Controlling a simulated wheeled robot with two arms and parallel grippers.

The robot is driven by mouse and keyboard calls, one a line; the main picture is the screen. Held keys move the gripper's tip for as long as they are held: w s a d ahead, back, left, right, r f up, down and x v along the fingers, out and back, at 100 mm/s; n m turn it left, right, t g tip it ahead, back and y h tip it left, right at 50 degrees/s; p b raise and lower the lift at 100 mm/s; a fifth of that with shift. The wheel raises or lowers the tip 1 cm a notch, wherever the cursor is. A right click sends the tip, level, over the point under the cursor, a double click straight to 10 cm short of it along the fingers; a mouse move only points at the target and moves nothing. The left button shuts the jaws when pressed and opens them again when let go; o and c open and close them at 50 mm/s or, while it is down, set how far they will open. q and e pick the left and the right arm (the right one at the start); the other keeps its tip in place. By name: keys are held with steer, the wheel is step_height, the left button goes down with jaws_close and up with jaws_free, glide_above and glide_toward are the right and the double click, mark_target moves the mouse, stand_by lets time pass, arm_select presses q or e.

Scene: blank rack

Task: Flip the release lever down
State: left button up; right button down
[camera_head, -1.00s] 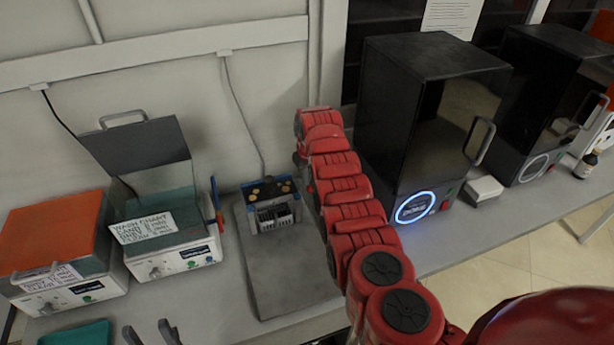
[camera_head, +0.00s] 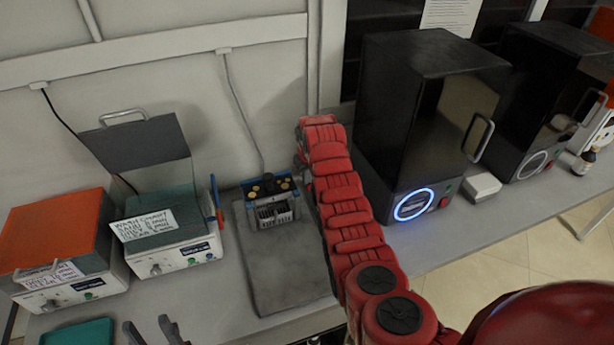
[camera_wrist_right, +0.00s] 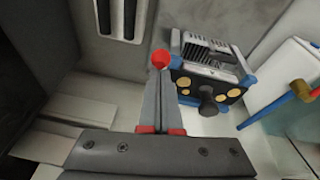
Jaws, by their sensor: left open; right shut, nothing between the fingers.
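A blue-framed device (camera_head: 272,203) with gold round parts on top and a slotted light front stands on a grey base plate (camera_head: 275,270). It also shows in the right wrist view (camera_wrist_right: 208,72). A red ball knob (camera_wrist_right: 160,58), which looks like the release lever's end, shows beside the device, at the tips of my right gripper (camera_wrist_right: 160,78). The gripper is shut with nothing held; I cannot tell whether it touches the knob. The lever's shaft is hidden behind the fingers. In the head view my right arm hides that gripper. My left gripper (camera_head: 152,328) is open and empty at the bottom edge.
An open-lidded box (camera_head: 172,255) and an orange-topped box (camera_head: 55,235) stand left of the device. A blue and orange handle (camera_head: 217,200) is on the open box's right side. A black cabinet (camera_head: 400,120) stands close right of my right arm.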

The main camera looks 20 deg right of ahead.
steer(key=shift+s+f+t, duration=0.2)
steer(key=shift+t, duration=0.1)
stand_by(0.4)
steer(key=shift+s+f, duration=0.25)
steer(key=shift+f, duration=0.05)
steer(key=shift+s+d+f+t, duration=0.1)
steer(key=shift+s+f+t, duration=0.3)
steer(key=shift+f+t, duration=0.3)
step_height(320, 180, down, 6)
steer(key=s+t+b, duration=0.2)
steer(key=t+b, duration=0.3)
steer(key=b, duration=0.4)
steer(key=shift+t+b, duration=0.3)
steer(key=shift+b, duration=0.05)
steer(key=shift+s, duration=0.1)
